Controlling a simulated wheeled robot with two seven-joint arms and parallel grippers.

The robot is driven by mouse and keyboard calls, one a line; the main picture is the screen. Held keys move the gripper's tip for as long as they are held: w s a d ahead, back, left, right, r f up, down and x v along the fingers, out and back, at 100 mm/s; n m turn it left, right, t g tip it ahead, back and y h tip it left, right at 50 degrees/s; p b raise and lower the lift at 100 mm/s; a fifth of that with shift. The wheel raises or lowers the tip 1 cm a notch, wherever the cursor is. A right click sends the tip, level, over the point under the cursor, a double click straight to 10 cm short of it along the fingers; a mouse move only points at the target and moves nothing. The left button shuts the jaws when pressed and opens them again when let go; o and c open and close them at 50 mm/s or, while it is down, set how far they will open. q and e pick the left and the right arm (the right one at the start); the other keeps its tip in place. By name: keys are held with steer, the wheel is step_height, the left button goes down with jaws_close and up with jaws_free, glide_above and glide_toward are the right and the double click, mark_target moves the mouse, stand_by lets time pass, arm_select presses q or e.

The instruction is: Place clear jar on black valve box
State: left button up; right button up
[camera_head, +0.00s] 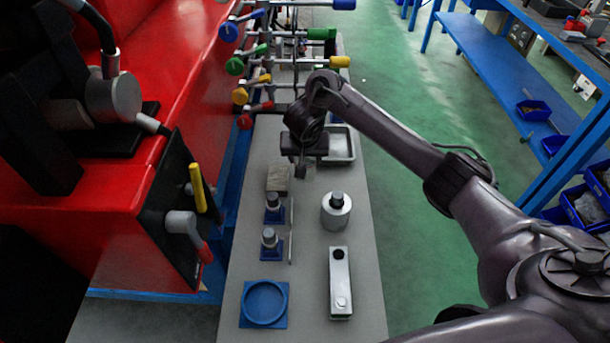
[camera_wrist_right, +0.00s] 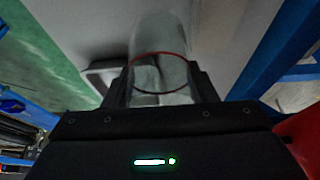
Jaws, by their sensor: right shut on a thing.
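My right gripper (camera_head: 303,167) hangs over the far part of the long grey bench. In the right wrist view, its fingers (camera_wrist_right: 162,85) are shut on a clear jar (camera_wrist_right: 158,42), a see-through cylinder with a thin reddish ring. I cannot make out the jar in the head view. A black box (camera_head: 181,237) with a yellow lever and a grey-and-red handle is at the left, against the red machine; it looks like the valve box. The right gripper is well to its right and farther back. My left gripper is not in view.
The bench (camera_head: 305,285) carries a grey tray (camera_head: 351,148), small blue-based fittings (camera_head: 270,248), a metal cylinder (camera_head: 336,214), a silver bar (camera_head: 340,275) and a blue round dish (camera_head: 264,303). Coloured valves (camera_head: 240,66) stand behind. A red machine (camera_head: 190,75) borders the left.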

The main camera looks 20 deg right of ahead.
step_height(320, 180, down, 4)
steer(key=shift+r+b, duration=0.2)
steer(key=shift+b, duration=0.6)
steer(key=shift+f, duration=0.35)
steer(key=shift+f, duration=0.15)
steer(key=o, duration=1)
